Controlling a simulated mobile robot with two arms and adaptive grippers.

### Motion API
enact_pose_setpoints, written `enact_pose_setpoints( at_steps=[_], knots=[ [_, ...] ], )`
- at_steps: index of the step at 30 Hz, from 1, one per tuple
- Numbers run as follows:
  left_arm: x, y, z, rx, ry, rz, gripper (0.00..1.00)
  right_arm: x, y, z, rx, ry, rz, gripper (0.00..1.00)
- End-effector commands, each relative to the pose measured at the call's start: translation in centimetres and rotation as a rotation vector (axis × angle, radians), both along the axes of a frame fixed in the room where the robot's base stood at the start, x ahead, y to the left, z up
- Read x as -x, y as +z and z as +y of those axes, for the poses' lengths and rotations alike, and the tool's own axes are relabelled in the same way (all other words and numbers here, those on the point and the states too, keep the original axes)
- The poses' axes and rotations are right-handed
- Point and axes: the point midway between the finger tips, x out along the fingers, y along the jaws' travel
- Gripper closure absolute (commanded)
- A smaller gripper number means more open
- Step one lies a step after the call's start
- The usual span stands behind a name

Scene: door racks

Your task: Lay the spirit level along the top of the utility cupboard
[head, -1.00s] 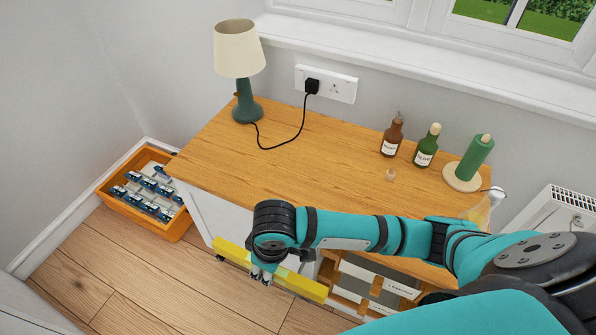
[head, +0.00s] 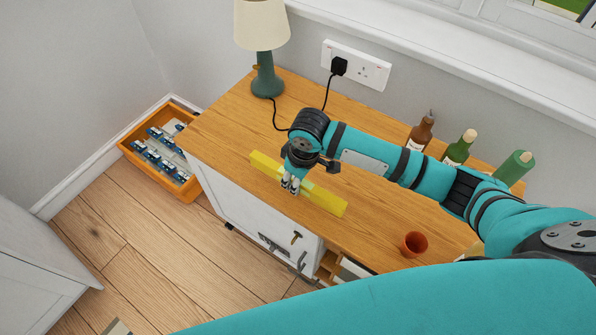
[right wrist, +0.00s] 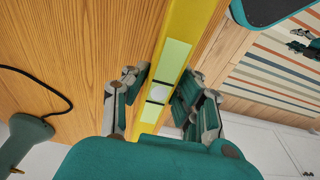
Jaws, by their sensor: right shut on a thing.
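The yellow spirit level (head: 324,200) is in my right gripper (head: 289,185), which is shut around its middle. The level lies over the front part of the wooden top of the utility cupboard (head: 222,122), roughly parallel to its front edge. I cannot tell whether it touches the wood. In the right wrist view the level (right wrist: 190,18) runs between the two fingers (right wrist: 165,88), with its pale green vial window between them. The cupboard's white front (head: 235,205) shows below the top. My left gripper is not in view.
A lamp (head: 265,80) with a black cord stands at the back left. An orange crate (head: 180,187) sits on the floor.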

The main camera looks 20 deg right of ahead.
Motion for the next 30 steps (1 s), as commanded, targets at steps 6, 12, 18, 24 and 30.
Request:
enact_pose_setpoints(
  at_steps=[6, 12, 18, 24, 30],
  knots=[
    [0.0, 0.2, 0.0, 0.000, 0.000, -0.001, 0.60, -3.1, -0.2, -1.1, -0.002, 0.000, -0.001, 1.00],
    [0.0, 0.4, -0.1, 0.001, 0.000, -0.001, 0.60, -4.1, -1.3, -1.6, -0.001, 0.000, 0.003, 1.00],
    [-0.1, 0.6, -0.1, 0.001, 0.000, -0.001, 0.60, -4.1, -3.7, -1.6, -0.001, 0.002, 0.000, 1.00],
    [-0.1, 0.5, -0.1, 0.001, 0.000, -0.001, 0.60, -4.1, -3.9, -1.6, -0.002, 0.002, -0.002, 1.00],
    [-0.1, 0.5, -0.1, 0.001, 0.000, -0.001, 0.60, -4.1, -4.2, -1.6, -0.001, 0.002, 0.000, 0.72]
  ],
)
